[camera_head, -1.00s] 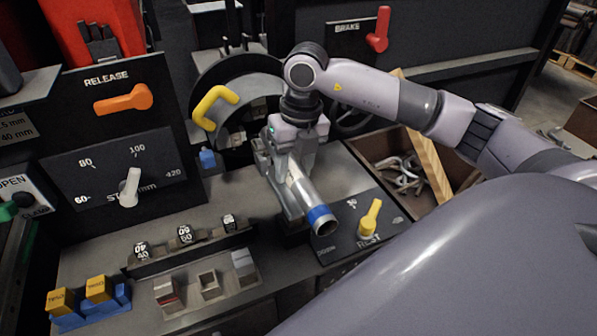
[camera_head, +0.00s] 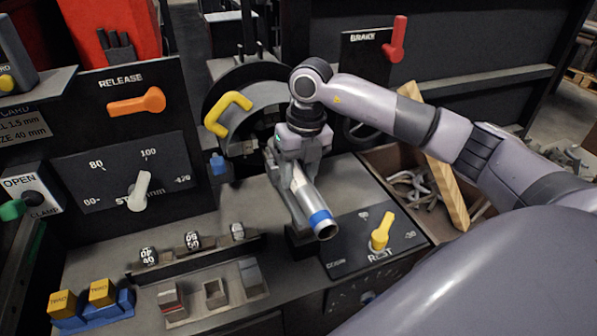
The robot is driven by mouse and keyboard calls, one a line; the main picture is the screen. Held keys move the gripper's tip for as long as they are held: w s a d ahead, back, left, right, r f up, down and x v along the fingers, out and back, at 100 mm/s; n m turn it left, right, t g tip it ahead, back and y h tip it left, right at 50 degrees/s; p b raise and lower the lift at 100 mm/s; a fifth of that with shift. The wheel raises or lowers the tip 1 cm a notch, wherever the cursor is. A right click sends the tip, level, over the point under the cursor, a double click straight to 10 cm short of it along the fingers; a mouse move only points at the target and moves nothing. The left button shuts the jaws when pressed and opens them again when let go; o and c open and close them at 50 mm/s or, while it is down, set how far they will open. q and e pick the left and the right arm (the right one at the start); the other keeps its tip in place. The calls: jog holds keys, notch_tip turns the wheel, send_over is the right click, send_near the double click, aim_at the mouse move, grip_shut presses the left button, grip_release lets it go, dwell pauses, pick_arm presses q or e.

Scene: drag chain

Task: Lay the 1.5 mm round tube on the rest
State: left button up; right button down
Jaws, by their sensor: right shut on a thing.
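A round metal tube (camera_head: 303,193) with a blue band near its open front end is in the middle of the head view, its axis running from the back toward the lower right. My right gripper (camera_head: 294,165) is shut on it from above, near its back part. The tube lies over a dark block beneath its front end; I cannot tell whether it touches it. The panel marked REST (camera_head: 376,241) with a yellow lever (camera_head: 381,231) is just right of the tube's front end. My left gripper is out of view.
Left of the tube are size blocks (camera_head: 192,241), square tube pieces (camera_head: 216,293) and yellow blocks in a blue holder (camera_head: 95,306). A yellow handle (camera_head: 228,113) is behind. A scrap bin (camera_head: 420,190) with bent tubes and a wooden plank (camera_head: 447,190) is at right.

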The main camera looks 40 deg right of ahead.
jog(key=c, duration=0.5)
grip_release()
jog(key=shift+c, duration=0.2)
jog(key=r, duration=0.7)
jog(key=shift+s+d+r, duration=0.1)
jog(key=shift+d, duration=0.25)
